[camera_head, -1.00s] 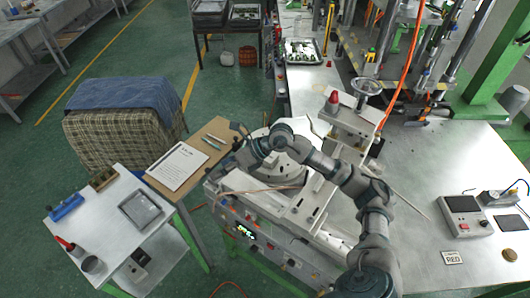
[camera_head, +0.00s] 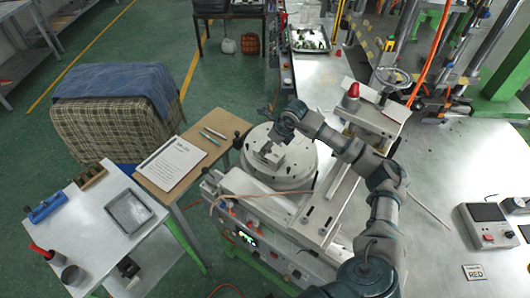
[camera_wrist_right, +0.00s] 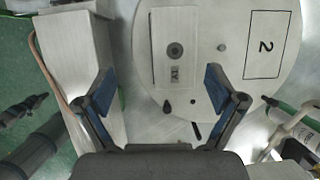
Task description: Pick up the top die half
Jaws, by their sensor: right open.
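A pale grey die block (camera_head: 271,155) lies on the round white plate (camera_head: 296,167) of the bench machine. My left gripper is not in view.
A red-topped post (camera_head: 352,92) and a handwheel (camera_head: 393,78) stand behind and right. A wooden board with a paper sheet (camera_head: 171,163) and pens is at left. A side table holds a metal tray (camera_head: 129,211).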

